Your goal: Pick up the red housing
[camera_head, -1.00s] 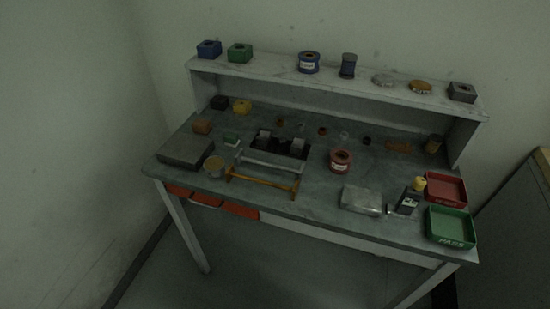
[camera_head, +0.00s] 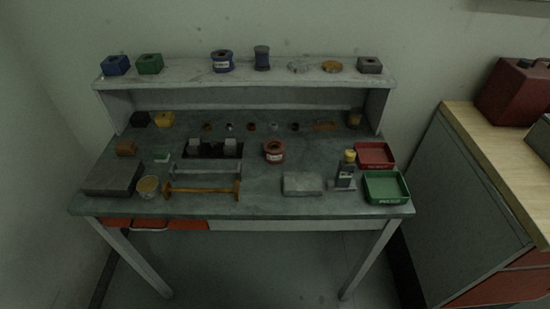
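The red housing (camera_head: 274,152) is a short, round, spool-like part with an open top and a pale label on its front. It stands upright near the middle of the grey workbench top (camera_head: 250,204), with nothing touching it that I can see. A similar blue housing (camera_head: 222,61) stands on the raised shelf behind. Neither of my grippers is in view.
The shelf (camera_head: 195,79) also carries blue, green and grey blocks. Left of the red housing are a dark fixture (camera_head: 212,155) and an orange-handled bar (camera_head: 201,191). Right are a grey plate (camera_head: 303,184), red tray (camera_head: 375,154) and green tray (camera_head: 386,188).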

